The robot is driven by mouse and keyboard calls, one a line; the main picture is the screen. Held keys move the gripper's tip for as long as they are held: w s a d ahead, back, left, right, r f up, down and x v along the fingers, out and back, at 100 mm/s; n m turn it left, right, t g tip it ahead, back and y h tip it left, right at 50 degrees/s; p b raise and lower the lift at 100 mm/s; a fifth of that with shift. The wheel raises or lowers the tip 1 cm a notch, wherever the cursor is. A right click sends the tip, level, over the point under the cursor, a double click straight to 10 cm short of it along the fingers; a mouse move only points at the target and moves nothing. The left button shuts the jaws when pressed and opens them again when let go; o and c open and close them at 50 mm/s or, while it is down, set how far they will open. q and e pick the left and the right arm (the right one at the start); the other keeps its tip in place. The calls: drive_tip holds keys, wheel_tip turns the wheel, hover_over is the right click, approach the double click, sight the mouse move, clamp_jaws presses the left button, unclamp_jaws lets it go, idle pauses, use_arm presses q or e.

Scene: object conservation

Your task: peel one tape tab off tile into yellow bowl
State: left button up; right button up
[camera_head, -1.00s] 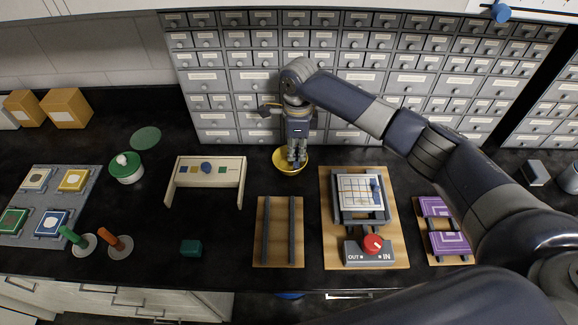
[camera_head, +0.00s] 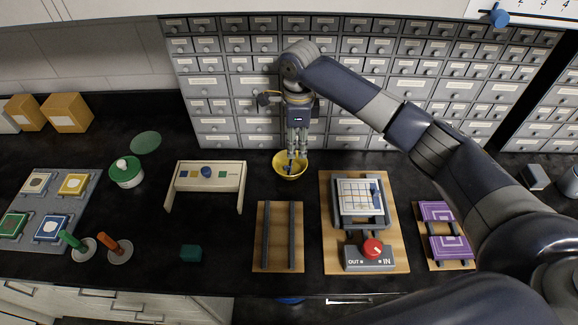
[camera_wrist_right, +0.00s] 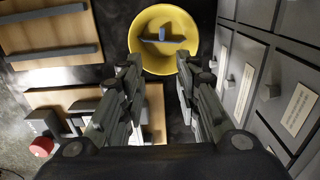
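The yellow bowl (camera_head: 280,171) stands on the counter below the drawer wall; it also shows in the right wrist view (camera_wrist_right: 139,48). A small blue-grey tab (camera_wrist_right: 162,35) lies in it. The blue piece (camera_head: 290,167) shows in the head view too. My right gripper (camera_head: 298,152) is over the bowl, fingers apart and empty; in the wrist view the fingertips (camera_wrist_right: 158,66) stand apart with the bowl beyond them. The white gridded tile (camera_head: 352,200) sits in a dark stand on a wooden board, with a blue tab (camera_head: 375,194) at its right side. My left gripper is out of view.
A control box with a red knob (camera_head: 372,248) stands in front of the tile. A board with two dark rails (camera_head: 278,235) and a small cream bench (camera_head: 208,172) are left of it. Purple tiles (camera_head: 448,246) lie right. The grey drawer wall (camera_head: 230,85) is close behind the bowl.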

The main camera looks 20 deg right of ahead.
wheel_tip(320, 180, up, 7)
idle(0.3)
drive_tip(key=shift+s, duration=0.1)
idle(0.4)
